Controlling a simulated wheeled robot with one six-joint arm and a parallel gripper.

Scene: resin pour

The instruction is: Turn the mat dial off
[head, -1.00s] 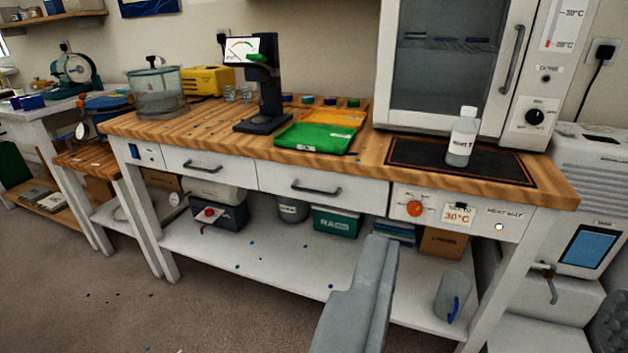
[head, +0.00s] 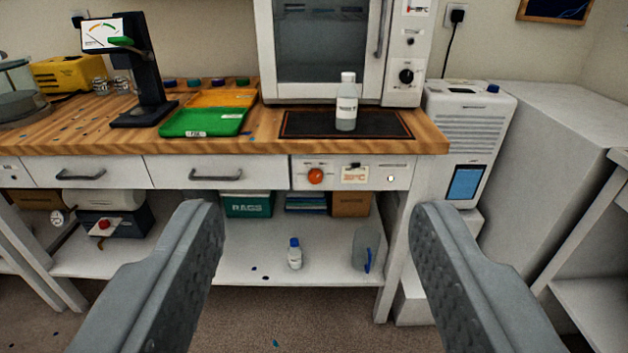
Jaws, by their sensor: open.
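The mat dial (head: 315,176) is a round orange-red knob on the white front panel (head: 375,178) of the bench, below the dark mat. The panel also bears a small temperature label and a pale round lamp (head: 390,179). The dark heat mat (head: 290,124) with an orange border lies on the wooden bench top, and a clear bottle (head: 346,103) with a white label stands on it. My gripper (head: 318,225) is open and empty, its two grey fingers wide apart in front of the bench. The dial shows between the fingers, farther off and untouched. Its pointer setting is too small to read.
A white cabinet oven (head: 414,50) stands on the bench behind the mat. Green (head: 203,122) and orange trays lie left of it, beside a black stand (head: 146,75). A small blue-capped bottle (head: 294,254) and a jug (head: 365,249) stand on the lower shelf.

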